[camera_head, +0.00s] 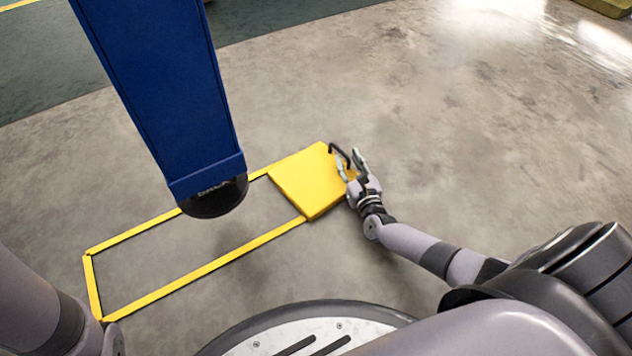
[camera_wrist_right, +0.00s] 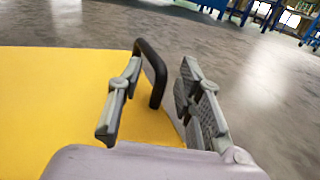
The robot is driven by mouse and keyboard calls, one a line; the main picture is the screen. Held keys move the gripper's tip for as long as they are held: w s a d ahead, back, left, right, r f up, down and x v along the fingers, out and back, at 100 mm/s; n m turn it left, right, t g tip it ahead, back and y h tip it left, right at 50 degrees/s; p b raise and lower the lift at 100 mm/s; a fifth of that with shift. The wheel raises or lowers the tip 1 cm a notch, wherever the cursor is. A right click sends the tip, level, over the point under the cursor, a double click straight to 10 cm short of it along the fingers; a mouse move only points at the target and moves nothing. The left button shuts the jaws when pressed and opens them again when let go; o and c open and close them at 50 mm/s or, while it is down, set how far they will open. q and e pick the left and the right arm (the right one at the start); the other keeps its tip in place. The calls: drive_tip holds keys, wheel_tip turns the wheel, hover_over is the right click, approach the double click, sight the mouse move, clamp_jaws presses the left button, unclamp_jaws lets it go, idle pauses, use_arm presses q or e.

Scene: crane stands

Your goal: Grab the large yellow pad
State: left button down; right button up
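The large yellow pad (camera_head: 305,183) lies flat on the floor at the right end of a yellow taped outline, in the middle of the head view. It also fills the left of the right wrist view (camera_wrist_right: 50,110). A black handle (camera_wrist_right: 150,65) stands up from its right edge. My right gripper (camera_head: 352,163) is at that edge; in the wrist view its fingers (camera_wrist_right: 155,100) are apart, with the handle between them, closer to the left finger. I cannot tell whether any finger touches it. My left arm shows at the lower left; its gripper is not in clear view.
A blue crane leg (camera_head: 170,90) with a dark rounded end reaches down over the yellow floor outline (camera_head: 200,272), left of the pad. The concrete floor (camera_head: 480,130) right of the pad is clear. Blue stands (camera_wrist_right: 255,12) show far off in the wrist view.

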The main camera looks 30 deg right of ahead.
drive_tip(key=shift+w, duration=0.15)
drive_tip(key=shift+r, duration=0.1)
clamp_jaws()
idle(0.8)
drive_tip(key=shift+w+r, duration=0.1)
drive_tip(key=shift+r, duration=0.1)
